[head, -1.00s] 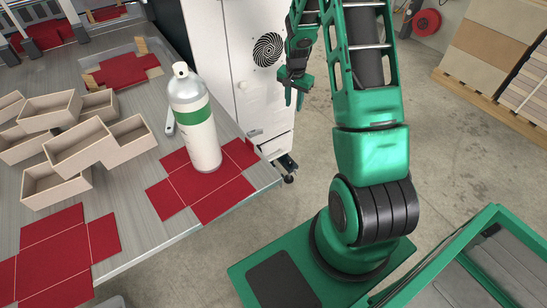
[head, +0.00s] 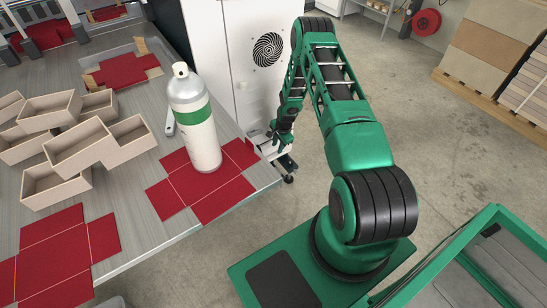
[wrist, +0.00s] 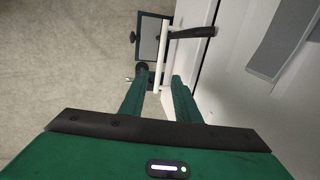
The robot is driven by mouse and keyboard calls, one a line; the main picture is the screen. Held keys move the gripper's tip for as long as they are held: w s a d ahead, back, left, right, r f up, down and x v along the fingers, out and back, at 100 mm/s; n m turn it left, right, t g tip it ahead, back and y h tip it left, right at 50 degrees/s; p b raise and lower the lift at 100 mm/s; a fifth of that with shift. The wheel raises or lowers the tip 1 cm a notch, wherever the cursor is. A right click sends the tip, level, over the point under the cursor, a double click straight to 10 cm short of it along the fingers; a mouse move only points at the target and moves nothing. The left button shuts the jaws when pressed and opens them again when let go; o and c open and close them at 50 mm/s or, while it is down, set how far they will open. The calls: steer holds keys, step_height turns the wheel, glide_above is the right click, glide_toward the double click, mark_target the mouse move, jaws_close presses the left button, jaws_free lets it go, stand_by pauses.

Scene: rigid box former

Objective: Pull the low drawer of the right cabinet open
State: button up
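The right cabinet (head: 222,60) is white and stands behind the table's right end, with a round black fan grille on it. Its low part, where the drawer (head: 267,149) is, shows only partly past the table corner and my gripper. My gripper (head: 281,142) is low at this front and points down. In the wrist view, my gripper (wrist: 160,84) has its two green fingers apart. A thin white bar (wrist: 163,55) shows between and beyond the fingertips; I cannot tell whether they touch it. The white cabinet face (wrist: 225,85) is close on the right.
The table (head: 150,215) holds a spray can (head: 194,120), red box blanks (head: 60,240) and several open wooden boxes (head: 78,150); its corner is close to my arm. A black caster (head: 288,178) is under the cabinet.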

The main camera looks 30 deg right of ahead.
steer(key=x, duration=0.9)
steer(key=shift+w+f, duration=0.1)
steer(key=shift+f, duration=0.15)
